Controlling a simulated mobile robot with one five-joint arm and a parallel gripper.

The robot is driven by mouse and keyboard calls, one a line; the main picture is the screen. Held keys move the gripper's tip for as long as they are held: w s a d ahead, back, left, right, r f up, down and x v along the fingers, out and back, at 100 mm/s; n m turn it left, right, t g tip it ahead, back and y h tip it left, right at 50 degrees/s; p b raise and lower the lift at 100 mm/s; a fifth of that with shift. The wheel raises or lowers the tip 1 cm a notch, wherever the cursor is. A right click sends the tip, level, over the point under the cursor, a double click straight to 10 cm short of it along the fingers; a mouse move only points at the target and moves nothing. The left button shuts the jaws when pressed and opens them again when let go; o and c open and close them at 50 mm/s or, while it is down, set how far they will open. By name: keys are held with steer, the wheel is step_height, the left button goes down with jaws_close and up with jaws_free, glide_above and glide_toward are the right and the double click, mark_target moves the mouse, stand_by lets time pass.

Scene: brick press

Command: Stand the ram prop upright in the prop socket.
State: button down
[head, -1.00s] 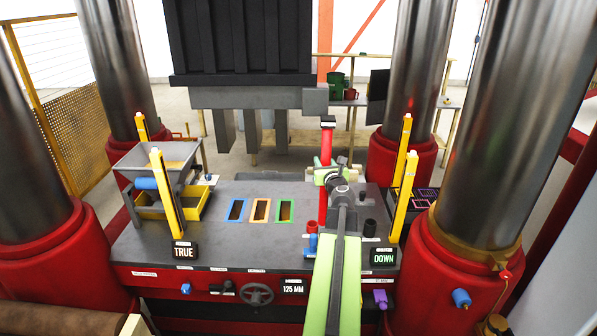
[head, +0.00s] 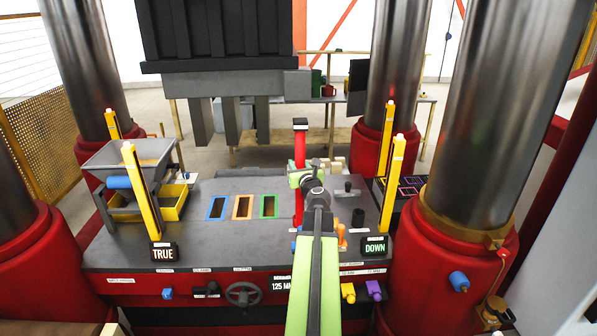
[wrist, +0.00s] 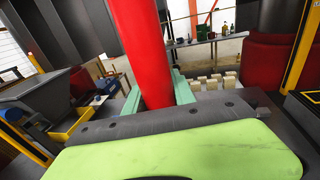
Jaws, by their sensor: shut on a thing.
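The ram prop is a red post (head: 299,155) with a black cap, standing upright over the right half of the press table (head: 190,240). My gripper (head: 300,178) is shut around it at mid-height. In the wrist view the red post (wrist: 145,50) rises between the pale green jaws (wrist: 160,95), leaning slightly in that picture. The post's foot is largely hidden by my arm, so I cannot tell whether it touches the table. I cannot surely pick out the prop socket; a short dark round piece (head: 358,217) sits right of the post.
Blue (head: 216,208), orange (head: 242,207) and green (head: 268,207) framed slots lie left of the post. Yellow posts stand at the left (head: 140,190) and right (head: 392,185). The dark press head (head: 220,40) hangs behind. An orange piece (head: 341,237) stands beside my arm.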

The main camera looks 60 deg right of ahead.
steer(key=shift+w+d, duration=0.15)
steer(key=shift+w, duration=0.05)
steer(key=s+d+x, duration=0.1)
steer(key=x, duration=0.6)
steer(key=shift+d+f+b, duration=0.25)
steer(key=shift+d+b, duration=0.05)
steer(key=shift+b, duration=0.15)
steer(key=shift+w+a, duration=0.1)
steer(key=shift+w, duration=0.05)
stand_by(0.7)
steer(key=shift+f, duration=0.2)
stand_by(0.4)
step_height(320, 180, down, 4)
steer(key=b, duration=0.4)
steer(key=shift+f+b, duration=0.15)
steer(key=shift+b, duration=0.2)
stand_by(0.4)
steer(key=c, duration=1)
jaws_free()
